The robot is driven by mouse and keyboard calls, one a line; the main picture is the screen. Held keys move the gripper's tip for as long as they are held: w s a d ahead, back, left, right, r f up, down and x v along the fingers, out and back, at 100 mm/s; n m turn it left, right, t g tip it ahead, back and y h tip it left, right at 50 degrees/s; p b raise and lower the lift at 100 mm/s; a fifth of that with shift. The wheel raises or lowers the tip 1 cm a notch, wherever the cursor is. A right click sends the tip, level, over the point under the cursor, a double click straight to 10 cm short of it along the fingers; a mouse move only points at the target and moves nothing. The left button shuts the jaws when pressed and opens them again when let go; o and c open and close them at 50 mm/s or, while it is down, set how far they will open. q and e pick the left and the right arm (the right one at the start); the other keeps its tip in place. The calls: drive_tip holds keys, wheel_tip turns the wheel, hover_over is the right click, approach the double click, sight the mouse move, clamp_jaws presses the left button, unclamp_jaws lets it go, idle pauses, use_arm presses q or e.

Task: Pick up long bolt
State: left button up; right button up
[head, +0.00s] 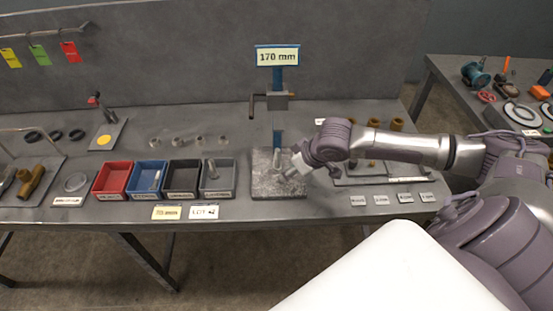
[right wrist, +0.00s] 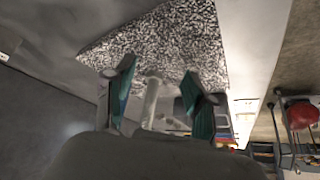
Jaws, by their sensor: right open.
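A long pale metal bolt (right wrist: 152,100) shows in the right wrist view, between the two teal-lined fingers of my right gripper (right wrist: 162,95). The fingers stand apart, with a gap on each side of the bolt. Behind it is a speckled granite plate (right wrist: 185,45). In the head view my right gripper (head: 288,168) reaches in from the right, low over the granite plate (head: 292,190). The bolt (head: 277,160) shows there as a small upright shape, partly hidden by the gripper. My left gripper is not in view.
A gauge stand with a blue post (head: 277,125) and a 170 mm sign (head: 278,57) rises behind the plate. Left of it stand red (head: 113,179), blue (head: 149,175), black (head: 183,176) and grey (head: 217,178) bins. A tray with brown fittings (head: 397,125) lies right, under my arm.

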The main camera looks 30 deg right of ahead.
sight(279, 160)
drive_tip(key=shift+w+a+r, duration=0.1)
drive_tip(key=shift+w+a, duration=0.1)
drive_tip(key=shift+w, duration=0.3)
drive_tip(key=shift+w+a+r, duration=0.1)
drive_tip(key=shift+w+a, duration=0.05)
drive_tip(key=shift+w, duration=0.3)
drive_tip(key=w, duration=0.2)
drive_tip(key=w+f, duration=0.1)
drive_tip(key=shift+w+a+p, duration=0.15)
drive_tip(key=shift+a+p, duration=0.15)
drive_tip(key=shift+p, duration=0.1)
drive_tip(key=shift+f, duration=0.15)
drive_tip(key=shift+c, duration=0.8)
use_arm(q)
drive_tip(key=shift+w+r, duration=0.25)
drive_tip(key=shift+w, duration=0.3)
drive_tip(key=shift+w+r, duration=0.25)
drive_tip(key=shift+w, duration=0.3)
use_arm(e)
clamp_jaws()
